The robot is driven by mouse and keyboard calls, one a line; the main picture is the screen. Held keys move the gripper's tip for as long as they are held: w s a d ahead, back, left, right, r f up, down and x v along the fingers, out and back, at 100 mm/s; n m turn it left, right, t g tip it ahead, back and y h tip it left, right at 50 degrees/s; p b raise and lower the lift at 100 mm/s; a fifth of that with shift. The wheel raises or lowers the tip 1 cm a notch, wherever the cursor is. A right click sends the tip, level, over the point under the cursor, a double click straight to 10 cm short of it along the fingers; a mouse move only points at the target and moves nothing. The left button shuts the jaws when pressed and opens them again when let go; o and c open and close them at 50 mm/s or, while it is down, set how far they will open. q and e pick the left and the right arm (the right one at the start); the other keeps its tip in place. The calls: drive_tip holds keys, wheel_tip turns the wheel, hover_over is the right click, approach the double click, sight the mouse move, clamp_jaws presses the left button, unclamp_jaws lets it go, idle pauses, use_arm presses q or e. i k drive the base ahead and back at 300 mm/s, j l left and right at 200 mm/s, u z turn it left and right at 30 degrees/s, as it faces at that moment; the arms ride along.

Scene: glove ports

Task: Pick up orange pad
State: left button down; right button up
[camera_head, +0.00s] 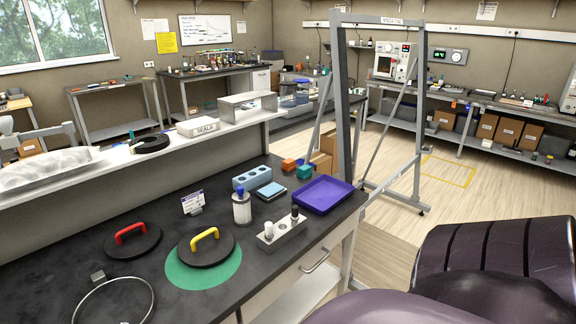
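A small orange block-like pad (288,164) lies on the dark bench top (215,290), near its back right part. A teal block (305,171) sits close beside it on the right, and a purple tray (321,195) lies in front of it. I cannot tell whether the orange and teal pieces touch. Neither of my grippers shows in this view.
Nearby are a blue block with holes (252,178), a light blue pad (271,190), a bottle (241,208) and a metal vial rack (281,234). Two handled black discs, red-handled (133,243) and yellow-handled (206,250), lie left. A grey frame (344,110) rises behind the bench.

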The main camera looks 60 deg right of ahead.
sight(289, 164)
drive_tip(key=z, duration=1.85)
drive_tip(key=i+l+u, duration=0.1)
drive_tip(key=l, duration=0.3)
drive_tip(key=i+j, duration=0.05)
drive_tip(key=i, duration=0.05)
